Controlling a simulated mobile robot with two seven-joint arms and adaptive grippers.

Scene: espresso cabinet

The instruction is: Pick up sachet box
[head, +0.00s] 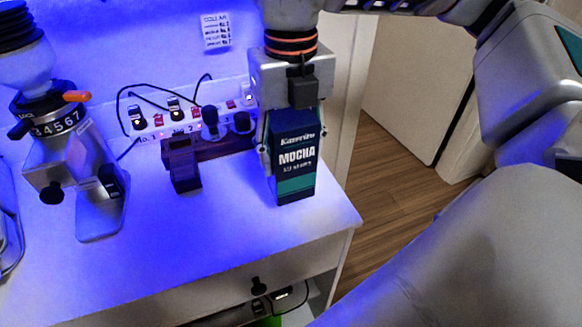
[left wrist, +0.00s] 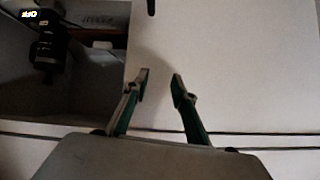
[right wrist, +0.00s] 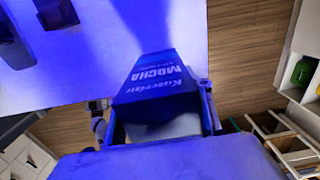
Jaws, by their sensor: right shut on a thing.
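The sachet box (head: 296,160) is a dark blue and teal carton marked MOCHA, at the right end of the white counter in the head view. My right gripper (head: 268,150) comes down from above and is shut on its upper part. The box also shows in the right wrist view (right wrist: 158,80), between the fingers. It looks upright; I cannot tell whether its base touches the counter. My left gripper (left wrist: 159,84) is open and empty in the left wrist view, in front of a pale panel. It does not show in the head view.
The white counter (head: 210,250) carries a grinder (head: 75,160) at the left and a small dark brown object (head: 184,170) left of the box. A power strip (head: 190,128) with plugs and cables runs along the back. Wooden floor (head: 390,190) lies beyond the counter's right edge.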

